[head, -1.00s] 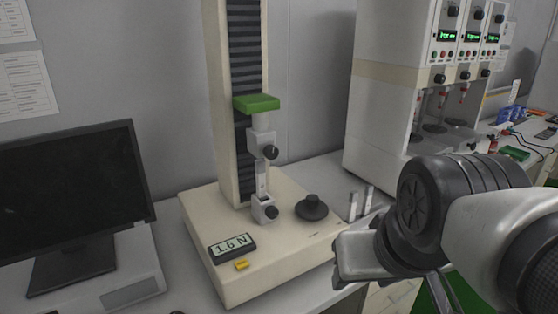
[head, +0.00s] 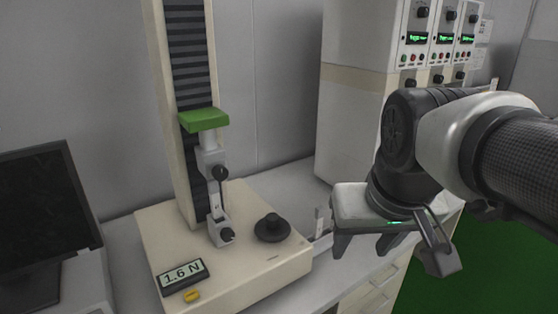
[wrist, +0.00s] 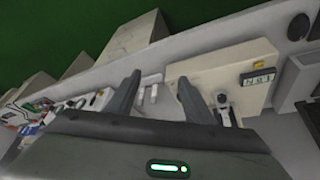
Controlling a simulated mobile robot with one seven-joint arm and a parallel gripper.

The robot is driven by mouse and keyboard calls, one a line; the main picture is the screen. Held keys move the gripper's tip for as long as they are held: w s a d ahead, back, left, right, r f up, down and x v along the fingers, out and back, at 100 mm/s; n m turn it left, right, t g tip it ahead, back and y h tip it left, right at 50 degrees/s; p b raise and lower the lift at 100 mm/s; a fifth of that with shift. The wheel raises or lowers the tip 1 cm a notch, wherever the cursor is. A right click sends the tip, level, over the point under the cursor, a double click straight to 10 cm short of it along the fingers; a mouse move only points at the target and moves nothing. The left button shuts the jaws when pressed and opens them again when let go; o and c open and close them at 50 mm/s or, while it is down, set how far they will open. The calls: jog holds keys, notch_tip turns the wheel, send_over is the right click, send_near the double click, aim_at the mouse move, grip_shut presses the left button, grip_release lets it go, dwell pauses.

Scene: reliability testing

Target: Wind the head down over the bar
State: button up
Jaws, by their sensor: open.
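The tester's green head (head: 204,119) sits on a tall column, with an upper clamp (head: 213,160) below it. A lower clamp (head: 221,232) stands on the cream base. A thin pale bar (head: 217,203) seems to stand upright between the clamps; whether the upper clamp surrounds it is unclear. A black handwheel (head: 272,228) lies on the base to the right.
A yellow button (head: 192,296) is on the base's front. A dark monitor (head: 38,225) stands left. A tall cream cabinet with green readouts (head: 360,110) stands behind my gripper. Small pale upright pieces (head: 319,222) stand between base and gripper. Green floor (head: 480,255) is open at right.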

jog(key=w+a+r+g+p, duration=0.1)
jog(key=w+a+r+p, duration=0.2)
jog(key=w+r, duration=0.4)
jog(key=n+g+p, duration=0.2)
jog(key=g+p, duration=0.2)
jog(key=p, duration=0.5)
send_over(272, 216)
notch_tip(272, 216, down, 3)
notch_tip(272, 216, down, 17)
jog(key=shift+f+b, duration=0.2)
jog(key=shift+b, duration=0.85)
jog(key=shift+c, duration=0.2)
jog(key=c, duration=1)
